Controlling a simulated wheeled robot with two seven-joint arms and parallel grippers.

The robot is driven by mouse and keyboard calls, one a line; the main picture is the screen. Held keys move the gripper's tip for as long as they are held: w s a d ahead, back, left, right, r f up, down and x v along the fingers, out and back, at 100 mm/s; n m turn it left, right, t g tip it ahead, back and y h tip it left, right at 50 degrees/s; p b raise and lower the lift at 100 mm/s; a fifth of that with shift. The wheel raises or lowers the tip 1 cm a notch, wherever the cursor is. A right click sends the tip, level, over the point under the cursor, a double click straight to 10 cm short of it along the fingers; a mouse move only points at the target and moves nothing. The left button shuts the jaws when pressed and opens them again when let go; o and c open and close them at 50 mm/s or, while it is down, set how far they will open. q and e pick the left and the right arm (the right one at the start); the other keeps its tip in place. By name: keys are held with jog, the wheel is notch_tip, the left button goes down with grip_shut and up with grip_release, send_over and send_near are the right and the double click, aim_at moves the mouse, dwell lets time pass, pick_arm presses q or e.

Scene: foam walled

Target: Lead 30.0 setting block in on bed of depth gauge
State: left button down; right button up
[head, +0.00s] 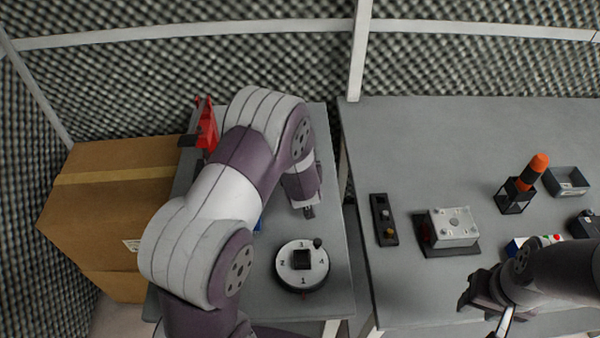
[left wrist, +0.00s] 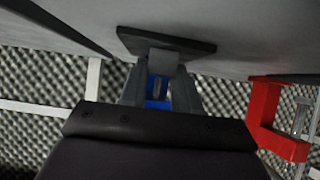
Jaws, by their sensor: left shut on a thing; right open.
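In the left wrist view my left gripper (left wrist: 160,80) is shut on a small grey block (left wrist: 165,58), which looks like the setting block. The block is at a dark flat plate (left wrist: 195,47), perhaps the gauge's bed; whether they touch is unclear. A blue part (left wrist: 157,88) shows between the fingers, possibly of the depth gauge. In the head view my left arm hides most of this spot; only a sliver of blue (head: 258,223) shows beside it. My right gripper (head: 482,303) is open and empty over the front of the right table.
A round dial fixture (head: 315,275) stands at the left table's front. A red object (head: 207,128) is at its back left and also shows in the left wrist view (left wrist: 266,115). The right table holds a dark tray (head: 384,232), a metal block (head: 453,226) and an orange-topped tool (head: 530,173).

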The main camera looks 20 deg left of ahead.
pick_arm(q)
jog(key=shift+w+a, duration=0.2)
jog(key=shift+w, duration=0.2)
jog(key=c, duration=0.7)
grip_release()
jog(key=shift+c, duration=0.2)
jog(key=p+v, duration=0.1)
jog(key=v, duration=1.1)
jog(key=shift+s, duration=0.35)
jog(key=shift+d+r, duration=0.1)
jog(key=shift+d, duration=0.05)
